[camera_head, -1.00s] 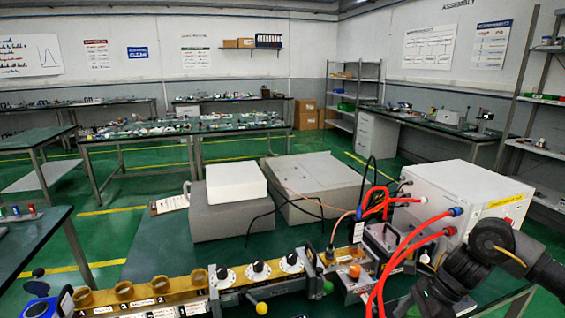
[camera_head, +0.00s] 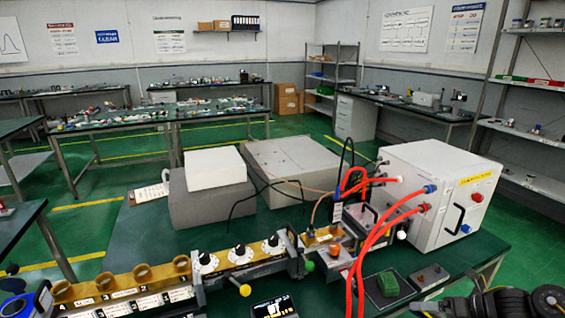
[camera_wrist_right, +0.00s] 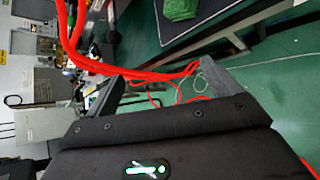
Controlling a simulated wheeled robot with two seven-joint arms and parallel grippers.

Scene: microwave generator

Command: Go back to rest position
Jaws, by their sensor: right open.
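My right arm shows at the bottom right of the head view, low at the bench's front edge, with its right gripper (camera_head: 445,306) partly cut off by the frame. In the right wrist view the right gripper (camera_wrist_right: 160,90) has its two dark fingers apart, with nothing held between them. Red hoses (camera_wrist_right: 100,62) pass beyond the fingers there. My left gripper is not in view.
A white generator box (camera_head: 425,200) with red hoses (camera_head: 357,250) stands at the bench's right. A green block (camera_head: 388,284) lies on a dark mat near the front. A brass waveguide row (camera_head: 120,285) runs along the front left. Grey blocks (camera_head: 300,170) stand behind.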

